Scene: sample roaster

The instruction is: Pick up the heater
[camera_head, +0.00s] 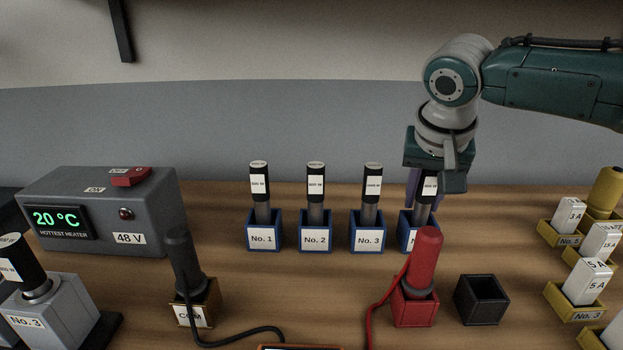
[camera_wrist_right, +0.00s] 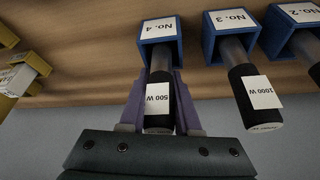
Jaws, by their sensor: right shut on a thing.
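My right gripper (camera_head: 424,192) has come down over the heater (camera_head: 430,190) at the blue No. 4 holder (camera_head: 405,232). In the right wrist view its purple fingers are shut on this heater (camera_wrist_right: 158,98), one on each side of the black grip, which has a white label reading 500 W. The heater's grey shaft (camera_wrist_right: 160,58) still reaches into the blue No. 4 holder (camera_wrist_right: 160,28). In the head view the red plug partly hides that holder. My left gripper is not in view.
Similar heaters stand upright in blue holders No. 1 (camera_head: 263,236), No. 2 (camera_head: 316,238) and No. 3 (camera_head: 367,238). A red plug (camera_head: 424,262) and an empty black holder (camera_head: 481,298) are in front. A grey control box (camera_head: 150,200) reading 20 °C stands left.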

